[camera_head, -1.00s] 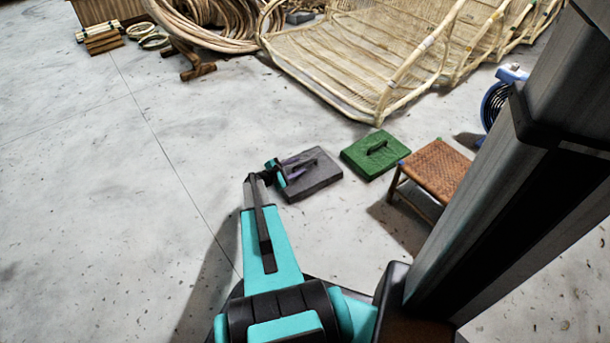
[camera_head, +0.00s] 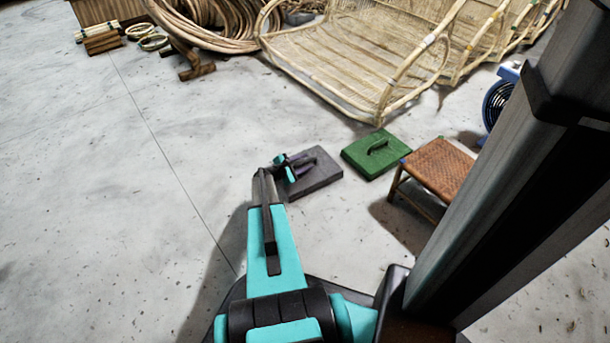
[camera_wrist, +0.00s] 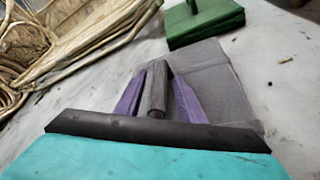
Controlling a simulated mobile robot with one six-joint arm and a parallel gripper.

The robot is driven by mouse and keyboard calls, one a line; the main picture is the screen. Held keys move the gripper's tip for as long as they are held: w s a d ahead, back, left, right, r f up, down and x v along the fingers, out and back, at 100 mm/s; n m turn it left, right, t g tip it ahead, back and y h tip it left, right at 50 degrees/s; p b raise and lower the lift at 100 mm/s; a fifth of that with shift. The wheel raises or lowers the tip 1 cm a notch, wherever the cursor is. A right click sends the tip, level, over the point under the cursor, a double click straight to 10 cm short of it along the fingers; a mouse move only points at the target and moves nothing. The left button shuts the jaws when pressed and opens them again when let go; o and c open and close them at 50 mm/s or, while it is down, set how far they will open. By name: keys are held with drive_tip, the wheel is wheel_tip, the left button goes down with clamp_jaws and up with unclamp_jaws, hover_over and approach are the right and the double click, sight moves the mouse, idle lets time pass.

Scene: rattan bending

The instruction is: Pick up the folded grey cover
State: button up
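The folded grey cover (camera_head: 318,181) lies flat on the concrete floor, a dark grey slab with a raised handle (camera_wrist: 157,88) on top. In the wrist view the cover (camera_wrist: 215,80) spreads behind and to the right of my gripper (camera_wrist: 157,76). My gripper (camera_head: 304,164) is low over the cover's left part in the head view. Its two purple fingers stand on either side of the handle, with narrow gaps showing beside it. The fingers look open around the handle, and contact with it is not clear. The dark palm edge hides the near part of the cover.
A green folded cover (camera_head: 376,155) with a handle lies just right of the grey one. A woven stool (camera_head: 440,168) stands beyond it, with a blue fan (camera_head: 499,100) behind. Rattan frames (camera_head: 345,60) and coils fill the back. The floor at left is clear.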

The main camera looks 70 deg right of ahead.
drive_tip(key=shift+d, duration=0.15)
idle(0.4)
clamp_jaws()
idle(1.3)
